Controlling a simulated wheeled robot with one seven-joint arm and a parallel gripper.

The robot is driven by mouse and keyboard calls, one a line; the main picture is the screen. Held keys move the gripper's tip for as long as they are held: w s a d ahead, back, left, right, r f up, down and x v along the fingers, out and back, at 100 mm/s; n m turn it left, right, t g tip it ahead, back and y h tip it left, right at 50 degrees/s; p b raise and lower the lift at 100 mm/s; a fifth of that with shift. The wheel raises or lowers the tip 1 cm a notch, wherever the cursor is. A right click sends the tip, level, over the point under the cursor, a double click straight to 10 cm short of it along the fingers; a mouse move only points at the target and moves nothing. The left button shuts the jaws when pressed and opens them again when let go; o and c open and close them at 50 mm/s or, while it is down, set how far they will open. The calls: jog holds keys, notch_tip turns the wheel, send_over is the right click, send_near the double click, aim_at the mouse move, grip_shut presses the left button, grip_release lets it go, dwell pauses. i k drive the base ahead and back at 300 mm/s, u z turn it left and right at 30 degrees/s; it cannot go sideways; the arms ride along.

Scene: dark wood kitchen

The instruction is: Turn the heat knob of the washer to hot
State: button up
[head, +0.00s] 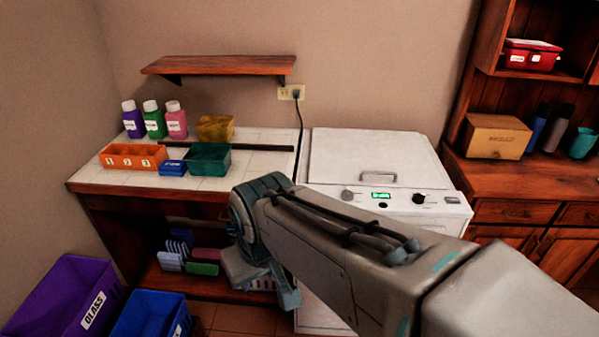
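The white washer (370,150) stands against the wall right of the counter, with its lid down. Its front panel carries a grey round knob (347,195) on the left, a small green-lit display (381,195) in the middle and a black knob (418,198) to the right. The knob markings are too small to read, so I cannot tell which is the heat knob. My arm crosses in front of the washer and hides much of its front. My gripper (268,284) hangs low in front of the counter's right end, apart from the knobs. Its fingertips are not clear.
The tiled counter (90,173) left of the washer holds bottles and small bins. A wall shelf (218,65) is above it. Purple (62,290) and blue (150,312) bins stand on the floor at left. A wooden cabinet (515,184) is close on the washer's right.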

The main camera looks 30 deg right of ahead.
aim_at(347, 196)
jog(key=z, duration=0.1)
jog(key=i, duration=0.6)
jog(key=z, duration=0.8)
jog(key=i, duration=0.35)
jog(key=z, duration=0.4)
